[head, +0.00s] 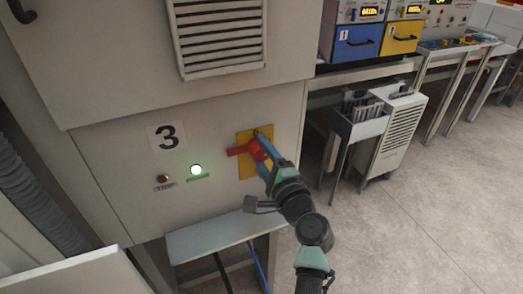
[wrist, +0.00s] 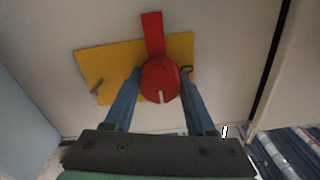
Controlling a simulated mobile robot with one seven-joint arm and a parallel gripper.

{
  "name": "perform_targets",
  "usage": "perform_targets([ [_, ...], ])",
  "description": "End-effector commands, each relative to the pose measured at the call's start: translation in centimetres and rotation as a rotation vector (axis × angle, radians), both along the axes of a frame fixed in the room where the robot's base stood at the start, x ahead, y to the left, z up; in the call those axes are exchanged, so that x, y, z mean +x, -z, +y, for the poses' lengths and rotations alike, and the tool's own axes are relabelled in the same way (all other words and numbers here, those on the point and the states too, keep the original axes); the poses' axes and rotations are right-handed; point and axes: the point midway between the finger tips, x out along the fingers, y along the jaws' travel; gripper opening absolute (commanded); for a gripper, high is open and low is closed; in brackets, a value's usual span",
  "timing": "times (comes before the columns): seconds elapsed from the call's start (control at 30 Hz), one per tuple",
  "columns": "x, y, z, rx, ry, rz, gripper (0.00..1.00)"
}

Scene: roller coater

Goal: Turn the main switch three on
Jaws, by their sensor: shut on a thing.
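My gripper (head: 264,160) is shut on the knob, one finger on each side. It also shows in the wrist view (wrist: 160,76). To the left of the switch a green lamp (head: 196,169) is lit; a small reddish lamp (head: 163,179) looks dark.
A vent grille (head: 220,35) is above the switch. A light ledge (head: 222,236) juts out below. A ribbed hose (head: 35,190) runs at the far left. Carts and benches stand at the right, with open floor (head: 430,220) in front.

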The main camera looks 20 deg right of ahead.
Motion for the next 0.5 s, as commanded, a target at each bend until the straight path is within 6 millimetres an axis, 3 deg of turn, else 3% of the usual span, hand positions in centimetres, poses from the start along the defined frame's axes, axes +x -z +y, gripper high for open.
perform_targets([
  [0.37, -0.04, 0.13, -0.03, 0.010, 0.001, 0.002, 0.00],
  [0.4, -0.04, 0.13, -0.04, 0.010, 0.001, 0.002, 0.60],
  [0.5, -0.04, 0.11, -0.04, 0.009, 0.001, 0.002, 0.78],
])
